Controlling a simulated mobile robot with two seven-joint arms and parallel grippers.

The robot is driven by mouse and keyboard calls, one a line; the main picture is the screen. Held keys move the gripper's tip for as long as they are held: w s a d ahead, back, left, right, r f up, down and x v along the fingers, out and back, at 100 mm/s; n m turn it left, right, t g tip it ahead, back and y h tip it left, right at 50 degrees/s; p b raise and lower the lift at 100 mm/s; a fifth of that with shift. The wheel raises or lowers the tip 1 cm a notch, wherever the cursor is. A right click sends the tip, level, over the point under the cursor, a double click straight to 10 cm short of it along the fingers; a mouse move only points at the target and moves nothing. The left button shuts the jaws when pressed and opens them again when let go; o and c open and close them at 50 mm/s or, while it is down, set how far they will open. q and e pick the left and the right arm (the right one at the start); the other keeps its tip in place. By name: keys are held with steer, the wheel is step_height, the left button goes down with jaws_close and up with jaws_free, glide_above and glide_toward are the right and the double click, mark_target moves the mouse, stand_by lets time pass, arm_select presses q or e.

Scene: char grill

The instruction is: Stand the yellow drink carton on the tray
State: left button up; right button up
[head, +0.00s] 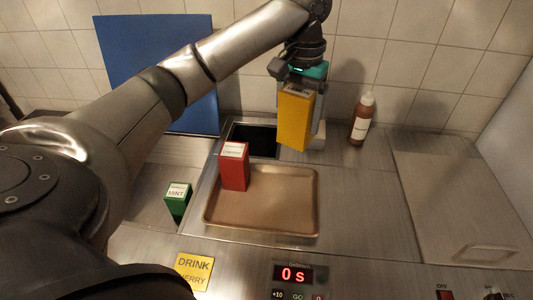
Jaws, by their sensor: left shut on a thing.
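The yellow drink carton (295,120) is held upright in my left gripper (307,95), above the back of the counter. My left gripper is shut on the carton, and its fingers are partly hidden behind it. The tray (285,215) is a shallow tan metal pan with a raised rim, lying in front of and below the carton. The carton is apart from the tray. My right gripper is not in view.
A red carton (234,170) stands at the tray's back left corner. A green carton (177,202) stands left of the tray. A dark square opening (254,141) lies behind the tray. A brown bottle (361,120) stands at the back right.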

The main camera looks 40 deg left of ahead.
arm_select(q)
steer(key=shift+w+a+r, duration=0.2)
steer(key=shift+a+r, duration=0.4)
steer(key=shift+a+f, duration=0.15)
steer(key=shift+a, duration=0.1)
steer(key=b, duration=0.1)
glide_toward(287, 187)
step_height(287, 187, down, 3)
steer(key=shift+a+f+b, duration=0.1)
steer(key=shift+b, duration=0.5)
steer(key=shift+f, duration=0.1)
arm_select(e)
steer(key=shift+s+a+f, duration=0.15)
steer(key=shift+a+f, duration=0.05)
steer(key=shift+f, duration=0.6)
arm_select(q)
steer(key=shift+f, duration=0.1)
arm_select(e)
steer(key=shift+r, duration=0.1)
arm_select(q)
steer(key=o, duration=1.5)
